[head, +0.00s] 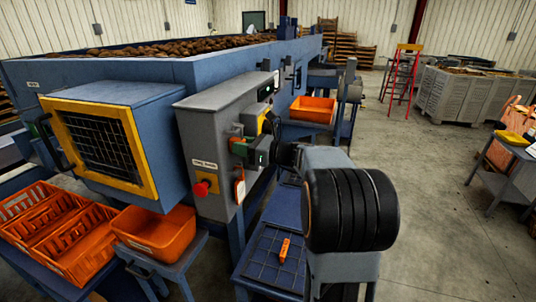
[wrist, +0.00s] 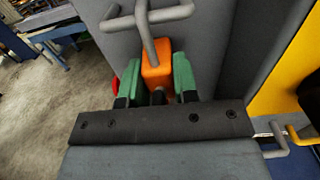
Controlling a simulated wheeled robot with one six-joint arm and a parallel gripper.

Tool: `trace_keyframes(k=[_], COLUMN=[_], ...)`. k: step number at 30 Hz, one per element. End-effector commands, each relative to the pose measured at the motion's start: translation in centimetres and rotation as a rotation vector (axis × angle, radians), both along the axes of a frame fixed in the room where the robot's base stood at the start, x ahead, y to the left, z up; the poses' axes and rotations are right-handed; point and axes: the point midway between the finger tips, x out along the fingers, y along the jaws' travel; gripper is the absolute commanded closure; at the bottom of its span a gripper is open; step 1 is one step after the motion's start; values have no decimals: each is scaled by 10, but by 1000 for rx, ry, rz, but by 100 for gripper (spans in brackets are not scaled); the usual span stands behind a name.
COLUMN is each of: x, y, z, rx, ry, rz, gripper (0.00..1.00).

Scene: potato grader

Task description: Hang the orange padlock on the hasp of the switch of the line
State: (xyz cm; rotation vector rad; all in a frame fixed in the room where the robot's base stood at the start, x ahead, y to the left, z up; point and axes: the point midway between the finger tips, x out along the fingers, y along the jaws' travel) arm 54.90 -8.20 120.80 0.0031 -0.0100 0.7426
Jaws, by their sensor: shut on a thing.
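My gripper (wrist: 157,88) has green finger pads and is shut on the orange padlock (wrist: 158,64) in the wrist view. The padlock is held upright between the pads, in front of the grey control box. Grey bent metal bars (wrist: 150,22) rise from the padlock's top and spread left and right; I cannot tell which part is shackle and which is hasp. In the head view my gripper (head: 243,150) is at the right face of the grey control box (head: 208,135), by the yellow switch plate (head: 262,121). My gripper mostly hides the padlock and hasp there.
A red stop button (head: 202,188) sticks out of the box's front. An orange tag-like item (head: 239,187) hangs below my gripper. A small orange item (head: 284,250) lies on the blue cart (head: 262,268).

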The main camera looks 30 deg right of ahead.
Motion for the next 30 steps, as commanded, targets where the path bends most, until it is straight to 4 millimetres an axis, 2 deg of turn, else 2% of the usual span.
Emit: trace_keyframes(k=[5,21,30], x=[0,0,-14], y=[2,2,-14], z=[1,23,22], rx=[0,0,0], ry=[4,-3,-3], rz=[5,4,-3], gripper=[93,93,93])
